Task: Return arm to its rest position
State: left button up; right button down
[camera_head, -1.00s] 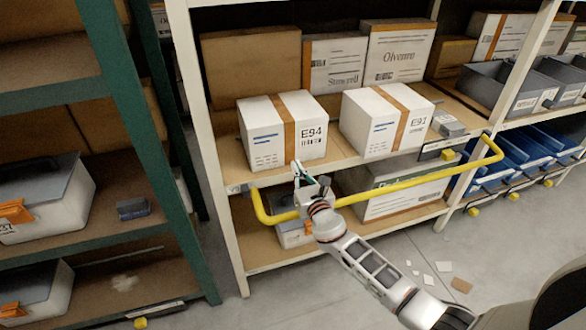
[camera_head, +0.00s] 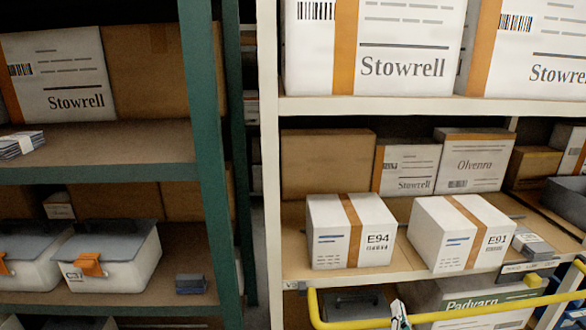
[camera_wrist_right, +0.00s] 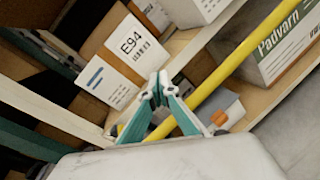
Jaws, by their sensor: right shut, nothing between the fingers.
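My right gripper (camera_head: 399,315) shows at the bottom edge of the head view, in front of the yellow rail (camera_head: 450,315), with only its tip in the picture. In the right wrist view its fingers (camera_wrist_right: 158,90) are closed together with nothing between them. They point toward the lower edge of the E94 box (camera_wrist_right: 125,50), and the yellow rail (camera_wrist_right: 235,55) passes close by them. I cannot tell whether they touch the rail. The rest of my right arm is out of the head view. My left gripper is not in view.
The E94 box (camera_head: 350,230) and E91 box (camera_head: 460,230) stand on the white rack's middle shelf. A Padvarn box (camera_head: 480,300) sits below, behind the rail. A green rack (camera_head: 215,150) with lidded bins (camera_head: 125,260) stands at left. A narrow gap separates the racks.

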jog(key=s+d+f+m+g, duration=0.1)
jog(key=s+d+m+g, duration=0.2)
jog(key=s+m, duration=0.5)
jog(key=s+d+f+m+g+h, duration=0.1)
jog(key=s+d+m+g, duration=0.15)
jog(key=s+m, duration=0.45)
jog(key=s+d+f+m+g, duration=0.25)
jog(key=s+m+g, duration=0.2)
jog(key=s, duration=0.65)
jog(key=w+a+f+m+t+y, duration=0.2)
jog(key=a+f+y, duration=0.5)
jog(key=a+f, duration=0.6)
jog(key=a+m+t, duration=0.1)
jog(key=a+t, duration=0.1)
jog(key=a, duration=0.1)
jog(key=shift+w, duration=0.15)
jog(key=shift+a, duration=0.1)
